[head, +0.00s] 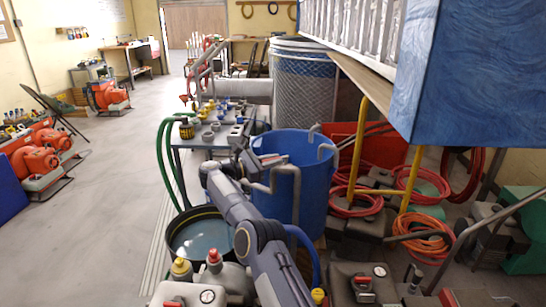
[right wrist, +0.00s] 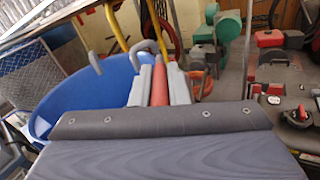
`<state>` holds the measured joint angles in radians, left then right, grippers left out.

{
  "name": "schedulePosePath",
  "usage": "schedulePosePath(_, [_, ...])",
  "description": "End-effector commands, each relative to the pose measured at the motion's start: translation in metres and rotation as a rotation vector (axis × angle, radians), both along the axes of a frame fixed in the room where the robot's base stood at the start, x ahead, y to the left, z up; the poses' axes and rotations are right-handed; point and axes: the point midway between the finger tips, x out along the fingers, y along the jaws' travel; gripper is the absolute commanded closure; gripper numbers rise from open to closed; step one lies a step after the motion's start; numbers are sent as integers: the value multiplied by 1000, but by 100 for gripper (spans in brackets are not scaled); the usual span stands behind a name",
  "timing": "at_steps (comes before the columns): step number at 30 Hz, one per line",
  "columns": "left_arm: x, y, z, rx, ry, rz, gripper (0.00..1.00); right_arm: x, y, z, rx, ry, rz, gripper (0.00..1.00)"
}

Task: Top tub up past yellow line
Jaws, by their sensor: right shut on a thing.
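A round black tub (head: 168,241) with water in it stands low in front of the table in the head view. A thin yellowish line seems to run around its rim; the water level against it is hard to judge. A larger blue tub (head: 314,195) stands to its right, with grey pipes hooked over its rim. My right gripper (head: 262,160) is at the near left rim of the blue tub. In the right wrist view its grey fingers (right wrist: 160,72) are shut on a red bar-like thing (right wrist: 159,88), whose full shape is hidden. My left gripper is not in view.
Green hoses (head: 166,165) hang from the cluttered table (head: 190,139) towards the black tub. Grey tanks with red levers (head: 204,288) stand in front. Coiled red and orange hoses (head: 420,240) lie at the right under yellow posts. A blue box (head: 480,80) overhangs. Open floor is at left.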

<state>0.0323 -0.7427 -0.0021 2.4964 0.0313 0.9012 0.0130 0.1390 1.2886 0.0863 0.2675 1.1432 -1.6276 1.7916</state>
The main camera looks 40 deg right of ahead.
Motion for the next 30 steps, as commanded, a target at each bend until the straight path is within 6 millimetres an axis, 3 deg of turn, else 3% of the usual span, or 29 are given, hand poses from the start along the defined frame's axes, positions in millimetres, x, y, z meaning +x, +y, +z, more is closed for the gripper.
schedulePosePath(19, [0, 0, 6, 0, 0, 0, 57, 0, -1, 1, -4, 1, -19, 100])
schedulePosePath(20, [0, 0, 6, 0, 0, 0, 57, 0, -1, 1, -4, 0, -19, 83])
schedulePosePath(24, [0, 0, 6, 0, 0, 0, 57, 0, -1, 1, -4, 0, -18, 65])
schedulePosePath(30, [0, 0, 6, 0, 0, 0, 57, 0, -1, 1, -2, -1, -17, 64])
